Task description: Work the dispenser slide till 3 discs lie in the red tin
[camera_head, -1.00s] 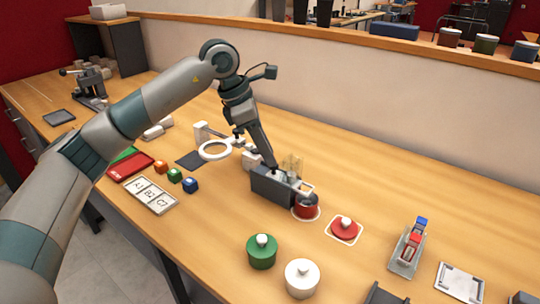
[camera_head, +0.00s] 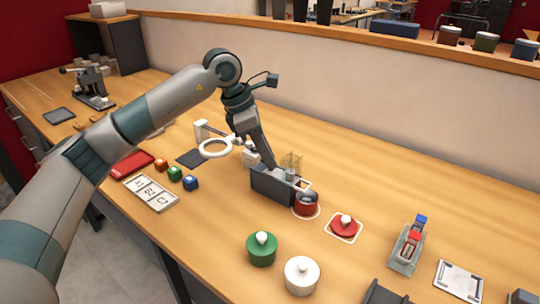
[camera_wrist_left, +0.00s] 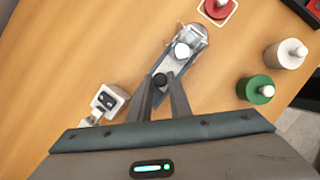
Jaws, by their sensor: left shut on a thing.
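The dispenser (camera_head: 266,187) is a dark grey block with a clear upright part (camera_head: 291,161), on the table's middle. My left gripper (camera_head: 278,174) is over it, its fingers shut on the slide's black knob (camera_wrist_left: 160,80); they also show in the left wrist view. The red tin (camera_head: 306,206) stands at the dispenser's right end, inside a white outline. The slide's pale end partly covers its mouth, so I cannot see any discs in it. A white round piece (camera_wrist_left: 183,50) shows ahead of the knob in the wrist view. My right gripper is not in view.
A red lid (camera_head: 344,226) lies right of the tin. A green pot (camera_head: 262,250) and a white pot (camera_head: 302,276) stand in front. The table behind the tin is clear.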

